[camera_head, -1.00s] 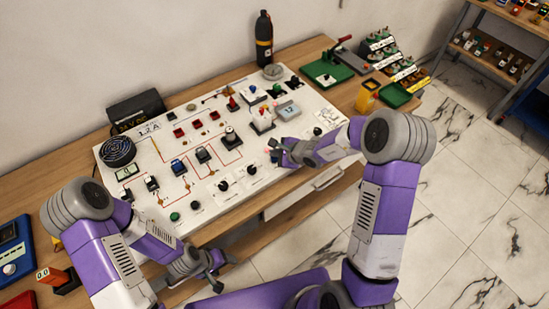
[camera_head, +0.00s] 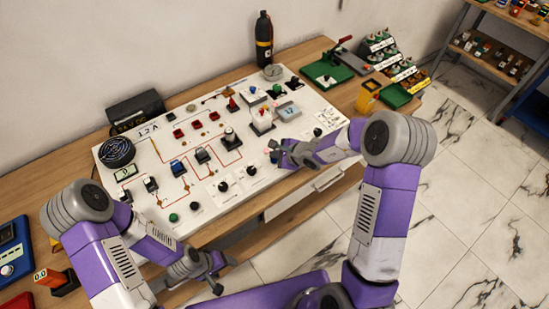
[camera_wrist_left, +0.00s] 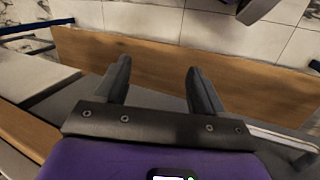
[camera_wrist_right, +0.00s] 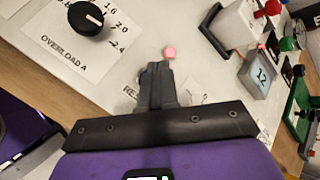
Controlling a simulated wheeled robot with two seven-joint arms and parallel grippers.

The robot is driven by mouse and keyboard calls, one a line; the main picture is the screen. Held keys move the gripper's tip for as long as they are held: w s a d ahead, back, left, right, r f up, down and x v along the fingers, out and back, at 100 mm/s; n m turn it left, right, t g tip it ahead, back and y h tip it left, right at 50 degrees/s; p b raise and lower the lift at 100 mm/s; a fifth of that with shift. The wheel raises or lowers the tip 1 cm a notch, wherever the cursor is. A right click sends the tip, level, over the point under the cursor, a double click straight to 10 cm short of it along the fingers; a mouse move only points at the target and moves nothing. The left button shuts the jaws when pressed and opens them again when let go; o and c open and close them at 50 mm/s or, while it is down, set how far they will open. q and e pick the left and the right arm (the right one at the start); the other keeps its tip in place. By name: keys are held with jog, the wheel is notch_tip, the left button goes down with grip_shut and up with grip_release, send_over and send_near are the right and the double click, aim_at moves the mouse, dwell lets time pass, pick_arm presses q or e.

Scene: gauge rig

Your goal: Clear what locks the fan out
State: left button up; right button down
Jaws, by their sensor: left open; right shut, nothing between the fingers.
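The fan (camera_head: 117,152) is a round black grille at the left end of the white panel (camera_head: 160,205). A label starting "RE" is partly hidden by the fingers. A black dial (camera_wrist_right: 85,18) marked "OVERLOAD A" sits to the left. My left gripper (camera_head: 220,275) is open and empty in front of the bench, away from the panel.
A white box (camera_wrist_right: 235,22) with a red knob and a grey display (camera_wrist_right: 262,75) reading 12 stand near the right fingers. Several switches and knobs cover the panel. A black bottle (camera_head: 264,40) stands behind; a green-based lever press (camera_head: 327,70) stands right.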

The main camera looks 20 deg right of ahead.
aim_at(276, 160)
jog(key=shift+f, duration=0.25)
jog(key=shift+r, duration=0.15)
dwell(0.4)
jog(key=shift+r+p, duration=0.35)
jog(key=shift+r, duration=0.45)
jog(key=shift+r+p, duration=1.85)
jog(key=shift+r, duration=0.7)
jog(key=shift+f, duration=0.1)
